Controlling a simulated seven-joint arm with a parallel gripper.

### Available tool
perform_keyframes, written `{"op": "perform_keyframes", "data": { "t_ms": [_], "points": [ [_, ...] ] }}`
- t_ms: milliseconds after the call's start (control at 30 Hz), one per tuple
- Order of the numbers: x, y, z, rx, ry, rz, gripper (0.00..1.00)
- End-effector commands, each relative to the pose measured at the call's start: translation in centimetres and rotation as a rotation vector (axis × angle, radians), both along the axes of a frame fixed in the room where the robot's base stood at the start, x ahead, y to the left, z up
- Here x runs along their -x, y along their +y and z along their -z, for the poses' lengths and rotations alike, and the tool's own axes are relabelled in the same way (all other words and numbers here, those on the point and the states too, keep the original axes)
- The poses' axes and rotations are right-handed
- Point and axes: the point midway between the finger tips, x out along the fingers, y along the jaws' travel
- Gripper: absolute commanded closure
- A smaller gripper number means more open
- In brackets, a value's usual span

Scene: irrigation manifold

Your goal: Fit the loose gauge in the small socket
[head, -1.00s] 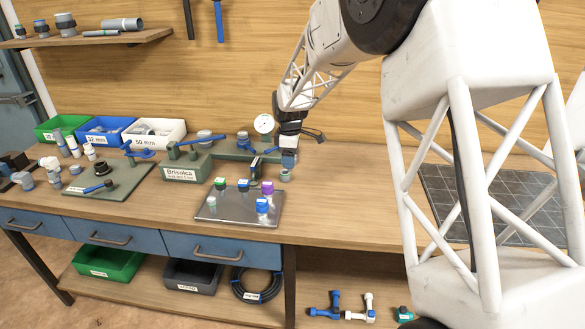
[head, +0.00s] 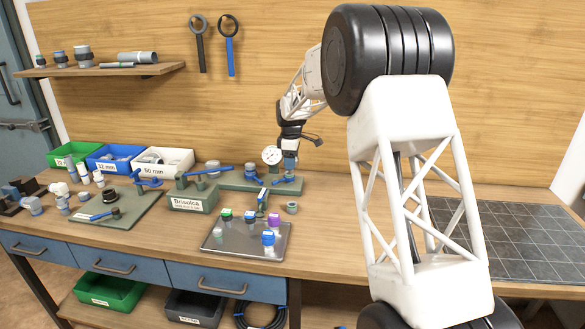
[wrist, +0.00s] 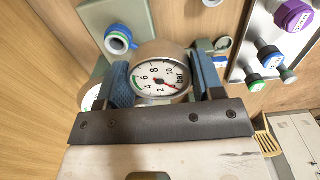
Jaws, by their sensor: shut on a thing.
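The gauge (wrist: 160,80), a round white dial in a metal case, is between the blue fingers of my gripper (wrist: 166,84) in the wrist view. My gripper (head: 290,168) is shut on it, just over the right end of the grey-green manifold (head: 232,183) in the head view. The gauge's stem is hidden from both cameras. I cannot tell whether it touches a socket. A blue-ringed round fitting (wrist: 118,40) stands on the manifold. A second white dial (head: 272,155) appears beside my gripper, partly hidden by a finger in the wrist view (wrist: 90,98).
A metal tray (head: 228,248) with several coloured-cap fittings lies in front. A small grey ring (head: 292,207) lies on the bench near the manifold. The Brisolca block (head: 192,200) stands to the left.

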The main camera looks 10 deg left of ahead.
Motion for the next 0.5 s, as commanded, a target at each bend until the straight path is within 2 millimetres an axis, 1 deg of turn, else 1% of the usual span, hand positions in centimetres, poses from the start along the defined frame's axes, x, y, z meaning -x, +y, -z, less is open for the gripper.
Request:
{"op": "perform_keyframes", "data": {
  "t_ms": [100,500],
  "points": [
    [-1.6,0.4,-0.1,0.0,-0.001,0.0,0.62],
    [-5.9,1.6,-0.7,-0.001,-0.001,0.0,0.62]
  ]
}}
